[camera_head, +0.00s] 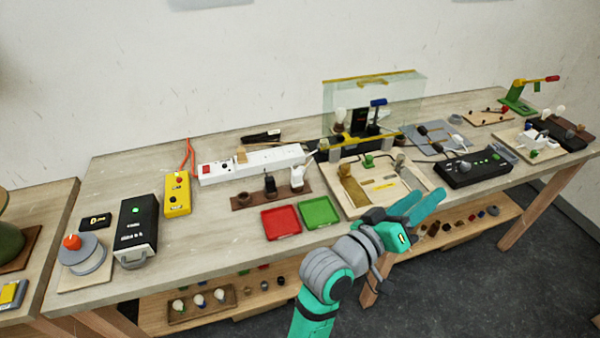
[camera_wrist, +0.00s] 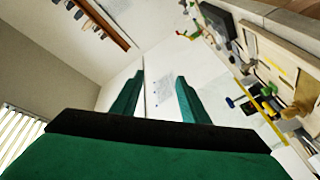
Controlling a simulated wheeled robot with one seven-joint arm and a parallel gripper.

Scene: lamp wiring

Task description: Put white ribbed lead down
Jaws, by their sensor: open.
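My gripper (camera_head: 424,204) is open at the front edge of the workbench, to the right of the red and green trays. In the wrist view its two green fingers (camera_wrist: 161,80) stand apart with nothing between them. A white plug-like piece (camera_head: 297,177), probably the white ribbed lead, stands in a brown rack (camera_head: 245,201) beside a black one (camera_head: 270,184). Ribbing is too small to make out. The rack is well to the left of my gripper, and they do not touch.
A red tray (camera_head: 281,222) and a green tray (camera_head: 319,212) lie before the rack. A white power strip (camera_head: 255,164) is behind it. The bench's left front has free room.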

